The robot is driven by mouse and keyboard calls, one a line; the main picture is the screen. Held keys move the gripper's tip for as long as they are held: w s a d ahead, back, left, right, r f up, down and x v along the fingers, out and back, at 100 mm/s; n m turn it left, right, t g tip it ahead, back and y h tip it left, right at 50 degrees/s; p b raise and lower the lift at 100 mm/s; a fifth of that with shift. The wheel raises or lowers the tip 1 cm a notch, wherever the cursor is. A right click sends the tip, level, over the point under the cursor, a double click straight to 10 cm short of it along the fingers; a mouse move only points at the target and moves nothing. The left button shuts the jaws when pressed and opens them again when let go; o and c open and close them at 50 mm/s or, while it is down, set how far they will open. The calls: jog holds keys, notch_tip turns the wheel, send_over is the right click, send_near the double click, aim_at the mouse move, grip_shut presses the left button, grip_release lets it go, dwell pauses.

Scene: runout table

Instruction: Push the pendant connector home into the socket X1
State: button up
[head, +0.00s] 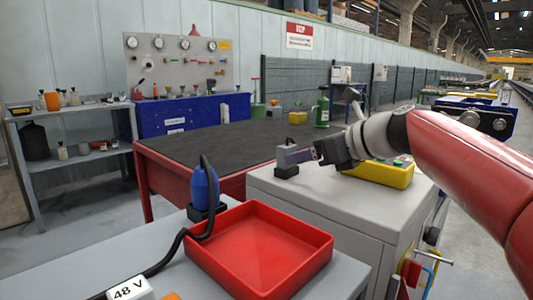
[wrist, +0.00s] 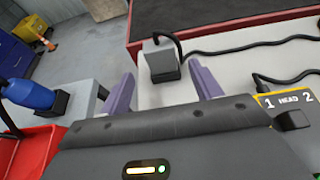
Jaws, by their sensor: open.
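A grey block-shaped connector (wrist: 157,45) with a black cable out of its top sits in a black base on the grey cabinet top. It looks like the pendant connector, and it also shows in the head view (head: 285,148). The black base (wrist: 163,72) may be socket X1; I can read no label on it. My gripper (wrist: 160,72) is open, its two purple-grey fingers reaching towards the connector on its left and right sides. In the head view my gripper (head: 298,156) is just right of the connector. Contact and how deep the connector sits cannot be told.
A yellow control box (head: 392,174) marked "HEAD 1 2" stands right of the connector. A blue connector (head: 205,187) with a cable stands in a black holder beside a red tray (head: 262,250). Cables lie on the cabinet top.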

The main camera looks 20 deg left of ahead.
aim_at(281, 158)
jog(key=x, duration=0.2)
jog(key=shift+w+a+r, duration=0.1)
jog(key=shift+w+a, duration=0.05)
jog(key=shift+a, duration=0.2)
jog(key=x, duration=0.5)
jog(key=shift+w+a+f, duration=0.2)
jog(key=shift+f, duration=0.1)
jog(key=c, duration=1.1)
